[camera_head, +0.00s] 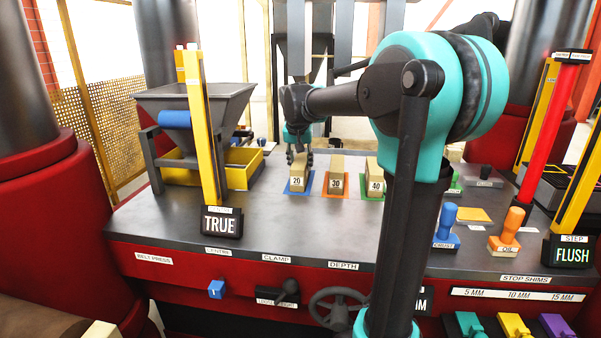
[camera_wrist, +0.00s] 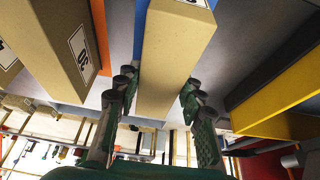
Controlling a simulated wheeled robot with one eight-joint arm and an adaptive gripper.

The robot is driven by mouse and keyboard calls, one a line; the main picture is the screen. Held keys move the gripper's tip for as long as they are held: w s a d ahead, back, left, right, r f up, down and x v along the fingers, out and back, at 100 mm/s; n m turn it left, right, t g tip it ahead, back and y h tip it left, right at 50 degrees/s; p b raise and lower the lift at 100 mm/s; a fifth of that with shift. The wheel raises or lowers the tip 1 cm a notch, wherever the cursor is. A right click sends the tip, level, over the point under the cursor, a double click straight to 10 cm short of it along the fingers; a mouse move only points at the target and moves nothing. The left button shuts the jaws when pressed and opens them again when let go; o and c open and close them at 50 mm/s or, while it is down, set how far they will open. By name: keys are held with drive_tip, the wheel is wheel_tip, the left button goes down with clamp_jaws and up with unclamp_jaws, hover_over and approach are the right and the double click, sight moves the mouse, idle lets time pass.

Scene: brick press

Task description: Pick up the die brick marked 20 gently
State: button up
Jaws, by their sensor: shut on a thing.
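The tan die brick marked 20 (camera_head: 297,183) stands on a blue mat (camera_head: 311,183) on the grey table. My gripper (camera_head: 299,157) reaches down over it from above, with its fingers at the brick's upper rear part. In the wrist view the same brick (camera_wrist: 172,50) runs between the two fingers of my gripper (camera_wrist: 160,84), one on each side. The gripper is shut on this brick. The brick looks level and seems to rest on its mat; I see no clear gap beneath it.
The brick marked 30 (camera_head: 337,183) stands close to the right on an orange mat, and the brick marked 40 (camera_head: 375,186) beyond it. A yellow post with a TRUE sign (camera_head: 220,223) and a grey hopper (camera_head: 196,104) stand to the left.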

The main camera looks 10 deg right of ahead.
drive_tip(key=shift+c, duration=0.7)
